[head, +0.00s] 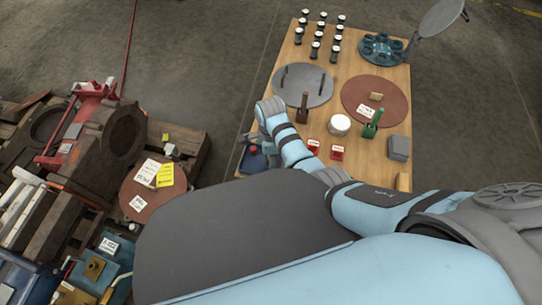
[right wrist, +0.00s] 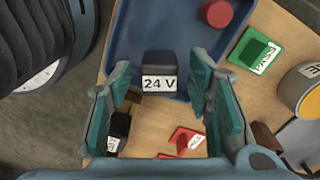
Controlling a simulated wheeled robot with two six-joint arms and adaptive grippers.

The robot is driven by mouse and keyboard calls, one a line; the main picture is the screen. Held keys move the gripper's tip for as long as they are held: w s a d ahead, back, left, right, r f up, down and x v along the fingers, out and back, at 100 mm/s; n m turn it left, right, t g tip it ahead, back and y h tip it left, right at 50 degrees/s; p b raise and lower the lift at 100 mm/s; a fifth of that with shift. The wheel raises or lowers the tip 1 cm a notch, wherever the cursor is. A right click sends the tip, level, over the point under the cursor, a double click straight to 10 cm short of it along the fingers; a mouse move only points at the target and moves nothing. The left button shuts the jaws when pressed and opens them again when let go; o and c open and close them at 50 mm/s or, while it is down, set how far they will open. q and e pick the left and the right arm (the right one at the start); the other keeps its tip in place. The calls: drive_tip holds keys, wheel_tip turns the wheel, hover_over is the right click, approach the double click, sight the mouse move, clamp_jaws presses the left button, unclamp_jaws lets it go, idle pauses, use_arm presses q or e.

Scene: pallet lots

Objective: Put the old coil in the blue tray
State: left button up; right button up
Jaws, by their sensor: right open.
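The blue tray (right wrist: 140,30) fills the upper middle of the right wrist view; in the head view a small part of it (head: 247,162) shows at the table's left edge. A dark block labelled 24 V (right wrist: 159,62), which may be the old coil, appears within the tray's outline near its lower side. My right gripper (right wrist: 162,88) is open, with its two fingers on either side of this block and apparent gaps to it. I cannot tell whether the block rests on the tray floor. In the head view my right gripper's fingers are hidden by the wrist. My left gripper is not in view.
A red round piece (right wrist: 215,13) is in the tray. A green PASS block (right wrist: 253,49), red blocks (right wrist: 187,140) and another black labelled block (right wrist: 120,126) are near it. The wooden table (head: 345,70) also bears grey and brown discs. A cluttered pallet stands at left.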

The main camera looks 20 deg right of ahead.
wheel_tip(320, 180, up, 6)
drive_tip(key=p, duration=0.3)
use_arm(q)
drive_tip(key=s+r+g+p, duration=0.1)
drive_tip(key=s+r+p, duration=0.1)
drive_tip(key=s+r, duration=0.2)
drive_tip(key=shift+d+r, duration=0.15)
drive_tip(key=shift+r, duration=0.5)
use_arm(e)
wheel_tip(320, 180, up, 5)
drive_tip(key=shift+f, duration=0.1)
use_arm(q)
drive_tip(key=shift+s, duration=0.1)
